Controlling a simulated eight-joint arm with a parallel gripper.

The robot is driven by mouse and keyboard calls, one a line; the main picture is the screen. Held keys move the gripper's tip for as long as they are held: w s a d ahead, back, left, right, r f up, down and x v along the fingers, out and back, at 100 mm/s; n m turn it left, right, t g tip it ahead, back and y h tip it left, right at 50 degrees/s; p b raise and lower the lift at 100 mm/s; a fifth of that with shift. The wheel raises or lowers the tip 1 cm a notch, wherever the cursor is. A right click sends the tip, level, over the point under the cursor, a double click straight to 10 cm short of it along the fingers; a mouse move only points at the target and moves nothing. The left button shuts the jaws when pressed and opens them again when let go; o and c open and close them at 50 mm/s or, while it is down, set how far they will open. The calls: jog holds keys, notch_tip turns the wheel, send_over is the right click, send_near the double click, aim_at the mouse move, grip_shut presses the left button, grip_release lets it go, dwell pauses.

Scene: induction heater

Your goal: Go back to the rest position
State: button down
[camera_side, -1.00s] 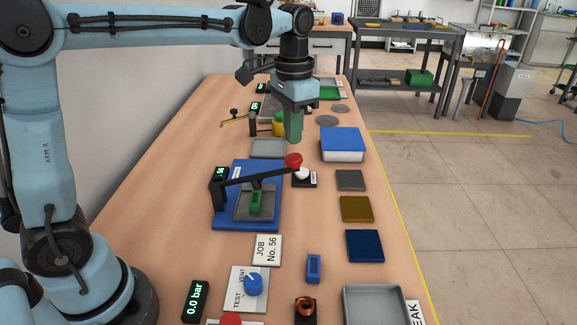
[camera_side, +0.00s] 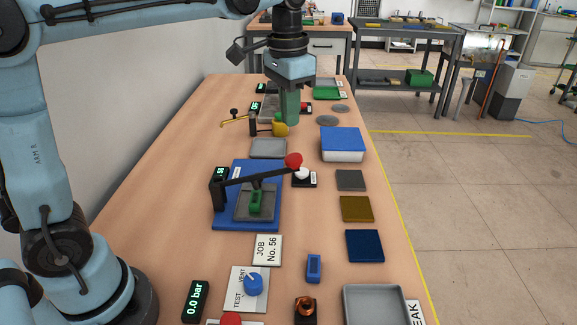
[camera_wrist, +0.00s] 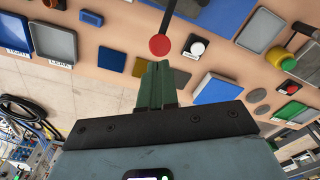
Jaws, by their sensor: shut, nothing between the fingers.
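My gripper (camera_side: 290,106) is shut and empty, its green fingers pointing down above the far half of the bench in the side view. In the wrist view my gripper (camera_wrist: 157,84) shows its green fingers together, with nothing between them. The black lever with a red knob (camera_side: 293,160) stands over the blue plate (camera_side: 232,218), nearer the camera than my gripper. The red knob (camera_wrist: 160,45) appears just beyond the fingertips in the wrist view, with no contact visible.
A blue-lidded box (camera_side: 342,143) stands at the bench's right side. A yellow-handled clamp (camera_side: 279,128) stands close to my fingers in the side picture. A grey tray (camera_side: 376,306), blue knob (camera_side: 253,284) and job card (camera_side: 267,250) lie nearer. Air above the bench is open.

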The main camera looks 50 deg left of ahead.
jog(key=s+a+f+n+t, duration=0.1)
jog(key=s+f+n+t, duration=0.1)
jog(key=s+f+t, duration=0.4)
jog(key=s+f, duration=0.3)
jog(key=s, duration=0.2)
jog(key=shift+n+t, duration=0.4)
